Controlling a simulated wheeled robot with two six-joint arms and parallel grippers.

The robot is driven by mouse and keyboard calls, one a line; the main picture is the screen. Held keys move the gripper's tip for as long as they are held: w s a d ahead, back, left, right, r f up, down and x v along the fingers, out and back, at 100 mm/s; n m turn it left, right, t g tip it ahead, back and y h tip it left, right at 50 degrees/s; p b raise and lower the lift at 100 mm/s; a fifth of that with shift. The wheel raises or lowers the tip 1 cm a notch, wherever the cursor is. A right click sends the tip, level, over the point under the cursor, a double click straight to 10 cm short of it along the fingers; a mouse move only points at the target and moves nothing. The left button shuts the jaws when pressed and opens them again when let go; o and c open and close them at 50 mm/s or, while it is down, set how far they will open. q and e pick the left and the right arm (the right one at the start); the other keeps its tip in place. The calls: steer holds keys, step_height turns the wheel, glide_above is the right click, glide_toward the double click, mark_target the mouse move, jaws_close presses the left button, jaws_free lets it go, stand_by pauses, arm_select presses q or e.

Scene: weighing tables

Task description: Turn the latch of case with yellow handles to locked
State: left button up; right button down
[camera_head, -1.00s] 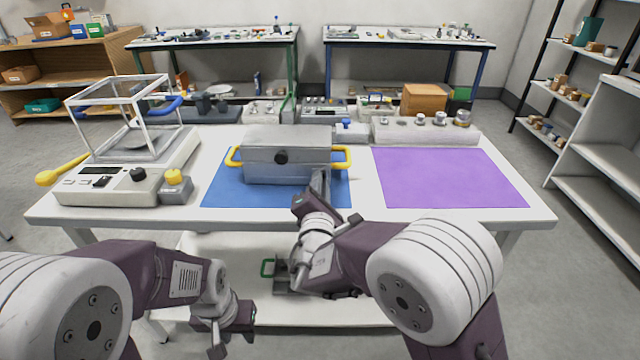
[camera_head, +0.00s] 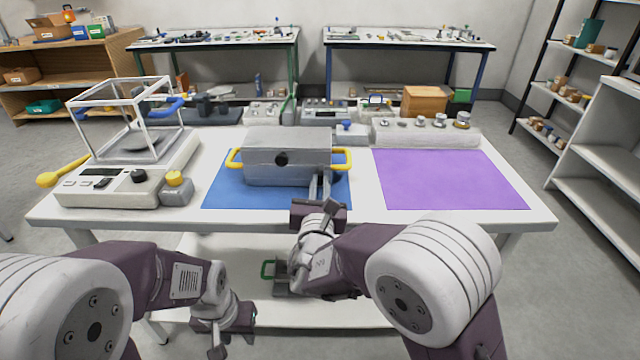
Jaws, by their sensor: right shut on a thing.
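The grey case (camera_head: 270,172) with yellow handles (camera_head: 234,158) stands closed on the blue mat (camera_head: 222,197). My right gripper (camera_head: 320,176) is at the lower right of the case front, beside the right yellow handle (camera_head: 346,158). It is shut on a small part there, apparently the latch, which the fingers hide. My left gripper (camera_head: 222,340) hangs low in front of the table, away from the case; its jaw opening is not clear.
A balance with a glass-like frame (camera_head: 120,160) and a yellow lever stands to the left. A purple mat (camera_head: 445,178) lies bare to the right. A grey block with several weights (camera_head: 425,132) and other devices line the back of the table.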

steer(key=shift+n, duration=0.6)
steer(key=c, duration=1.4)
jaws_free()
steer(key=shift+c, duration=0.2)
steer(key=s+p, duration=0.1)
steer(key=s, duration=0.8)
steer(key=shift+a, duration=0.15)
